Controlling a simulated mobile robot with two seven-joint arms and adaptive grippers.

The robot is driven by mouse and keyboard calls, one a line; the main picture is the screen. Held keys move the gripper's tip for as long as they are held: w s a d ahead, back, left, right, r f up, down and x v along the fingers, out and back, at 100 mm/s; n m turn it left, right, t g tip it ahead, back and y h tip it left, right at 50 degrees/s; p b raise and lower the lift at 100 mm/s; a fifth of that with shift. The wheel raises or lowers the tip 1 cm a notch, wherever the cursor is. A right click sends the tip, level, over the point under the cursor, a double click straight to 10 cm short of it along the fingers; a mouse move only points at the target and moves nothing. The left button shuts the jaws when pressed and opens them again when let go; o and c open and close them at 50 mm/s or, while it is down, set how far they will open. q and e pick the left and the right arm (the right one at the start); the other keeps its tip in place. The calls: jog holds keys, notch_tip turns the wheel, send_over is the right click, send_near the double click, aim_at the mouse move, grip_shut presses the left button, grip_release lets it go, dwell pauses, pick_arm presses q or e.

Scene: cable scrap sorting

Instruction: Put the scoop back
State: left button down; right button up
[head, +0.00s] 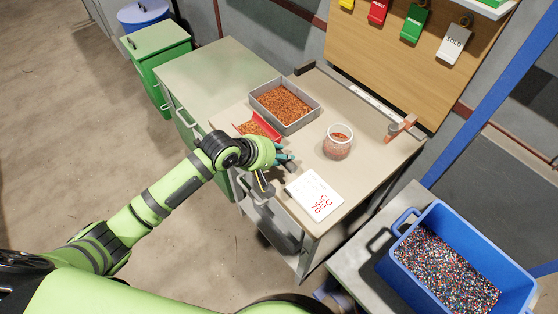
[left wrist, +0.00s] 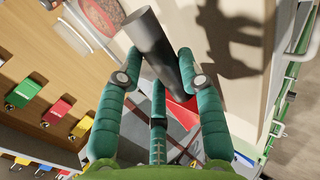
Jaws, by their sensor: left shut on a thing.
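The scoop has a red pan (head: 258,127) with copper-coloured granules in it, just left of the grey tray (head: 313,119) in the head view. My left gripper (head: 284,159) is at the near side of the scoop, over the workbench. In the left wrist view its teal fingers (left wrist: 160,62) are closed around the scoop's dark grey cylindrical handle (left wrist: 150,38). Part of the red pan (left wrist: 184,112) shows behind the fingers. I cannot tell whether the scoop touches the bench. My right gripper is not in view.
A clear jar (head: 338,141) with reddish granules and a white sheet (head: 314,194) with red writing are right of my gripper. The grey tray holds copper granules. A blue bin (head: 403,217) of mixed granules stands at lower right. Coloured tags hang on the back board (head: 372,52).

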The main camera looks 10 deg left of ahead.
pick_arm(q)
jog(key=shift+f, duration=1.35)
jog(key=shift+f, duration=0.15)
jog(key=c, duration=0.8)
grip_release()
jog(key=shift+s, duration=0.1)
jog(key=v, duration=1.2)
jog(key=shift+p, duration=0.3)
